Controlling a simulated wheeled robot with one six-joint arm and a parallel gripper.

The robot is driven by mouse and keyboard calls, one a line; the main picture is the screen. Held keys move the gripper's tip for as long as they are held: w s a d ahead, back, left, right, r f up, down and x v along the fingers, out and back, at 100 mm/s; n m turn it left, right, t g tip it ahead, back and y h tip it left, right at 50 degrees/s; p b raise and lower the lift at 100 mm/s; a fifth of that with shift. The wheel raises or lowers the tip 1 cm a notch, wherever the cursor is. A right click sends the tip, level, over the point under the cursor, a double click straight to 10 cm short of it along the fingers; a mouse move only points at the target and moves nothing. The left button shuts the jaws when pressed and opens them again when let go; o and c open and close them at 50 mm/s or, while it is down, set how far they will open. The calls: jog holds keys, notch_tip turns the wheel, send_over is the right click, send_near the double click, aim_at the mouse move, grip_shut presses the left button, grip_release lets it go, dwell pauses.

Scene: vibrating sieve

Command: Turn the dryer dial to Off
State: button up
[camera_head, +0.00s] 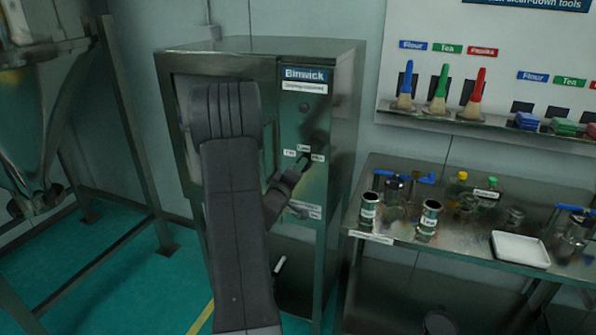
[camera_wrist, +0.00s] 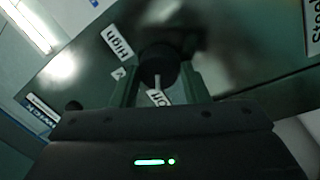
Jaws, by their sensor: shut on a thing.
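The dryer (camera_head: 343,120) is a steel cabinet with a blue Binwick plate (camera_head: 305,75). Its black round dial (camera_wrist: 158,62) is in the middle of the wrist view, between my fingers. My gripper (camera_wrist: 161,72) is shut on the dial, with one finger on each side. A pale pointer mark (camera_wrist: 157,81) on the dial faces the Off label (camera_wrist: 160,97). In the head view, my gripper (camera_head: 302,164) is at the panel and largely covers the dial.
A steel bench (camera_head: 380,239) with jars and a white tray (camera_head: 520,249) stands right of the dryer. Coloured brushes (camera_head: 439,89) hang on a wall board above it. A steel hopper frame (camera_head: 128,125) stands at left. Green floor shows between the frame and the dryer.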

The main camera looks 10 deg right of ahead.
dwell(0.4)
jog(key=o, duration=1)
jog(key=b+v, duration=0.3)
jog(key=v, duration=1.1)
jog(key=shift+d, duration=0.1)
jog(key=p+x, duration=0.3)
jog(key=x, duration=1.1)
